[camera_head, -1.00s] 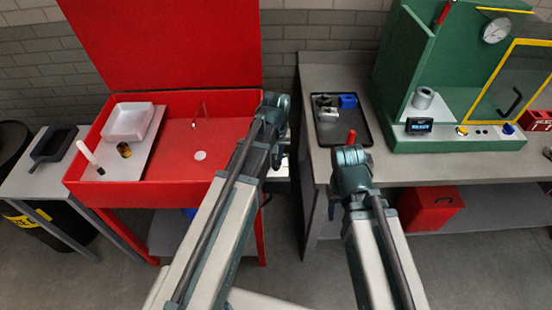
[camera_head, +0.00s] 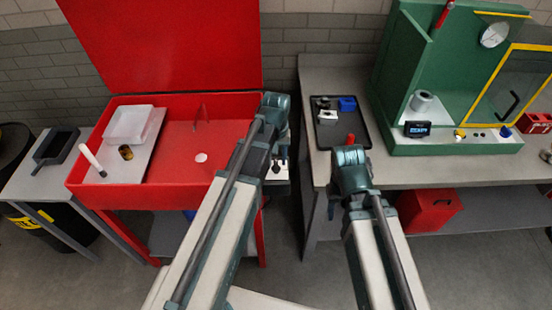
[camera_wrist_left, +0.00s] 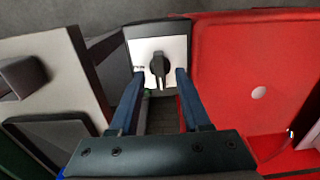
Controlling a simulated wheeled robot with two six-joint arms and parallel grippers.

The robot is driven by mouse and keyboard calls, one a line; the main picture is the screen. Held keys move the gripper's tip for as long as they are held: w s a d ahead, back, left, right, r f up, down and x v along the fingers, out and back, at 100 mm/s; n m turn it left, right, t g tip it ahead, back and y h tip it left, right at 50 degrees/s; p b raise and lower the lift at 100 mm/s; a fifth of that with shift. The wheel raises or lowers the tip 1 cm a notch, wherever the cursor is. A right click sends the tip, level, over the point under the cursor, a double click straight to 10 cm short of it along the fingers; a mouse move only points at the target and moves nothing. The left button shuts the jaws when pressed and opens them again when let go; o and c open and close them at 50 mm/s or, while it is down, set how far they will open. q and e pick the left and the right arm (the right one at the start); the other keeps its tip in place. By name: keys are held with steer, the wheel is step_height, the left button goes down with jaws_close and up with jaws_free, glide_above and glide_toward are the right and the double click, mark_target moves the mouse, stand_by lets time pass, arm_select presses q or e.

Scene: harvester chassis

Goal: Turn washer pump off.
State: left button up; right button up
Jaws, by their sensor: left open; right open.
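The washer pump control appears to be a black rotary knob (camera_wrist_left: 158,65) on a white panel (camera_wrist_left: 142,47), beside the red washer basin (camera_wrist_left: 240,110). The knob's pointer end points down in the left wrist view. A small label at its left is too small to read. My left gripper (camera_wrist_left: 158,80) is open, its two fingers reaching toward either side of the knob; contact cannot be told. In the head view my left gripper (camera_head: 274,112) hides part of the panel by the red washer (camera_head: 205,140). My right gripper (camera_head: 350,170) is over the bench's front edge; its fingertips are mostly hidden.
A black tray (camera_head: 358,132) with small parts lies on the grey bench (camera_head: 410,170), near a green test station (camera_head: 450,147). A white bin (camera_head: 128,125) sits in the washer. The raised red lid (camera_head: 165,45) stands behind. A floor gap separates washer and bench.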

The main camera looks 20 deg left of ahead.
mark_target(276, 164)
arm_select(q)
step_height(276, 164, up, 12)
steer(key=p, duration=1.1)
steer(key=s+d+f+m+b, duration=0.3)
steer(key=s+d+f+b, duration=0.1)
steer(key=s, duration=0.3)
steer(key=s+d+f+m+y+b, duration=0.1)
steer(key=s+d+f+m+b, duration=0.2)
steer(key=s+d, duration=0.3)
steer(key=shift+s+d+f+m+b, duration=0.15)
steer(key=shift+s+f+m+b, duration=0.3)
steer(key=shift+s, duration=0.2)
